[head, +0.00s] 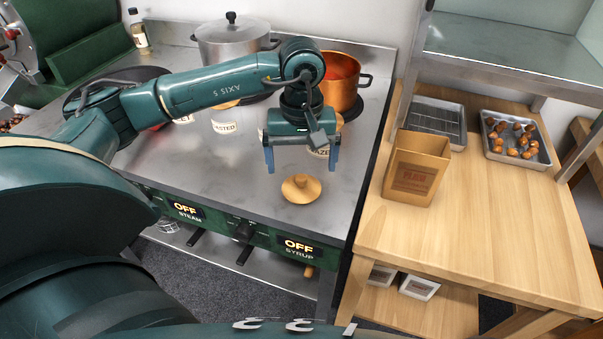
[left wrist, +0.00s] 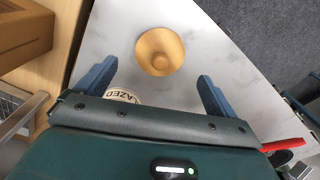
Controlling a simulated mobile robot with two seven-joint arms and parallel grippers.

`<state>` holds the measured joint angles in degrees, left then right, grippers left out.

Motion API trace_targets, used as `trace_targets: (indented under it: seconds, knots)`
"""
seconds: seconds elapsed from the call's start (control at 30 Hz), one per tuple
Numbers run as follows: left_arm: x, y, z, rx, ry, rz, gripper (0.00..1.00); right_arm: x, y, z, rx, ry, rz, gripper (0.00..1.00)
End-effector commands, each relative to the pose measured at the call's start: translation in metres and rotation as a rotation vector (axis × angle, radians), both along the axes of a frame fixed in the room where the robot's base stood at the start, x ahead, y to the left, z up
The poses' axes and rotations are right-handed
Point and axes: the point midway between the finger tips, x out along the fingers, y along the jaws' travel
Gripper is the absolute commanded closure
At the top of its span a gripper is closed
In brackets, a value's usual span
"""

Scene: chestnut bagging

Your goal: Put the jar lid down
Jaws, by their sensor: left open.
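The jar lid (head: 301,188) is a round, light wooden disc with a knob on top. It lies knob up on the steel counter (head: 225,165), near the front edge. It also shows in the left wrist view as a wooden disc (left wrist: 160,52) beyond the fingertips. My left gripper (head: 303,165) is open and empty above and just behind the lid, with its two blue fingers apart. In the left wrist view its fingers (left wrist: 157,80) stand to either side, clear of the lid. A jar labelled "GLAZED" (head: 322,150) is partly hidden behind the gripper. My right gripper is not in view.
A copper pot (head: 343,80) and a lidded steel pot (head: 232,42) stand at the back. Other labelled jars (head: 225,121) stand on the counter. On the wooden table (head: 480,225) at right are a paper bag (head: 416,168), a wire rack tray (head: 434,118) and a chestnut tray (head: 538,160).

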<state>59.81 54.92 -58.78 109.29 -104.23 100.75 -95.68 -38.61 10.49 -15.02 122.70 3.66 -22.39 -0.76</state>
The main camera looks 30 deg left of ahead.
Motion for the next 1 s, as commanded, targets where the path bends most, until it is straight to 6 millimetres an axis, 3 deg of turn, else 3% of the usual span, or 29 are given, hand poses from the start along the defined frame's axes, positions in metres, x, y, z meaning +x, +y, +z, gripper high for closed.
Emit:
trace_targets:
  seconds: [0.2,0.4,1.0]
  knots:
    - [0.000,0.000,0.046,-0.001,-0.004,0.000,0.06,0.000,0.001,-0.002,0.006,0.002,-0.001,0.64]
    - [0.000,0.000,0.068,0.000,-0.001,0.000,0.06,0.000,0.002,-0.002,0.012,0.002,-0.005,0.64]
    - [0.000,0.000,0.072,0.001,0.001,0.000,0.06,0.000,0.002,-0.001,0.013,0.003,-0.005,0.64]
